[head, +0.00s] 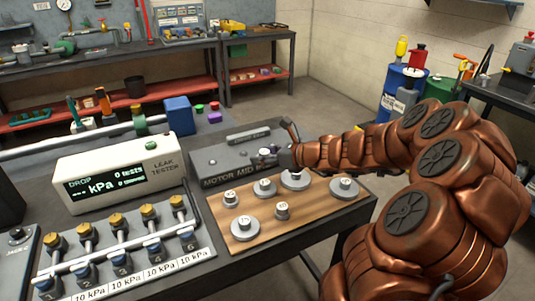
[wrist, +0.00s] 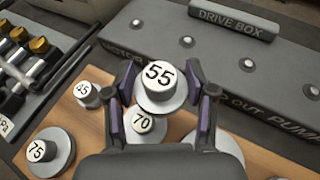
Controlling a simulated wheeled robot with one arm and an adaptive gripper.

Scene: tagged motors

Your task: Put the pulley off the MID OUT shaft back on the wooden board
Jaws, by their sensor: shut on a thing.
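My gripper (wrist: 162,72) is shut on a grey pulley with a white hub marked 55 (wrist: 158,96) in the wrist view. The pulley sits between the two purple-padded fingers, above the near side of the drive box. In the head view my gripper (head: 277,156) is at the front of the drive box (head: 226,158), with the held pulley hard to make out. The wooden board (head: 322,214) lies in front of the box. In the wrist view the box's visible shaft tips are bare. The MID OUT lettering is partly hidden by my gripper.
Several pulleys stand on the board, including 70 (wrist: 145,126), 45 (wrist: 87,94) and 75 (wrist: 50,151). A wide pulley (head: 346,188) stands at its right. The leak tester (head: 117,172) and valve manifold (head: 125,255) are to the left. Bare board shows at the front right.

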